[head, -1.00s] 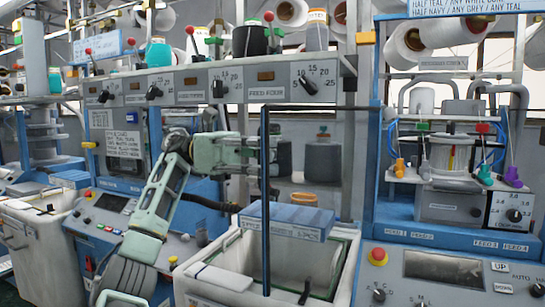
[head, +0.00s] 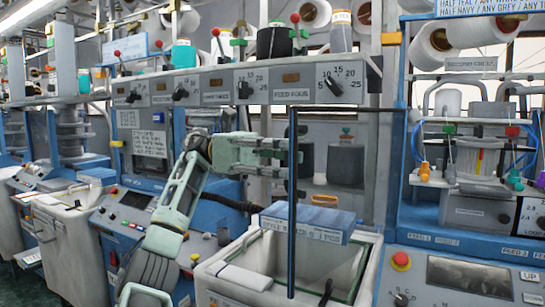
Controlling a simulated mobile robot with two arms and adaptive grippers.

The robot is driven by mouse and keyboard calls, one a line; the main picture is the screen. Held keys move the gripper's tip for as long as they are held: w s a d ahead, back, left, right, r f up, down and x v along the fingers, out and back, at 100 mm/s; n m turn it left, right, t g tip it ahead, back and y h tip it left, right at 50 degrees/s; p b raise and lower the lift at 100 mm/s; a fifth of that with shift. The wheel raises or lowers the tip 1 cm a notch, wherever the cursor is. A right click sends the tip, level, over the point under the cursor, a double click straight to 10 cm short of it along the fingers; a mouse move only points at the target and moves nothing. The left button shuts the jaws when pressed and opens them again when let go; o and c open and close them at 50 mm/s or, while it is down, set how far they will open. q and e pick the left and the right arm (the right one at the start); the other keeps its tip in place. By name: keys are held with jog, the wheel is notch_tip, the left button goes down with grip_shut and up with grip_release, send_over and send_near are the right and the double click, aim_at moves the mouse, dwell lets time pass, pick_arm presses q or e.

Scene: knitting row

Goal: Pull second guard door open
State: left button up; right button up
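The guard door (head: 293,215) is a thin dark-blue frame with a clear pane, on the machine in the middle. It stands swung outward, its free upright edge towards me and its top rail running back to the blue post at right. My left gripper (head: 284,156) reaches in from the left, level with the upper part of that edge. Its fingers point right and end at the upright. They appear spread, with a gap between them; I cannot tell whether they touch the frame. My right gripper is out of view.
A control panel with a red button (head: 401,261) is at lower right. Yarn cones (head: 272,42) line the shelf above. Another machine stands close on the right.

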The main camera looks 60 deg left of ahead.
pick_arm(q)
jog(key=shift+v, duration=2.9)
jog(key=shift+w+a, duration=0.15)
jog(key=shift+w, duration=0.1)
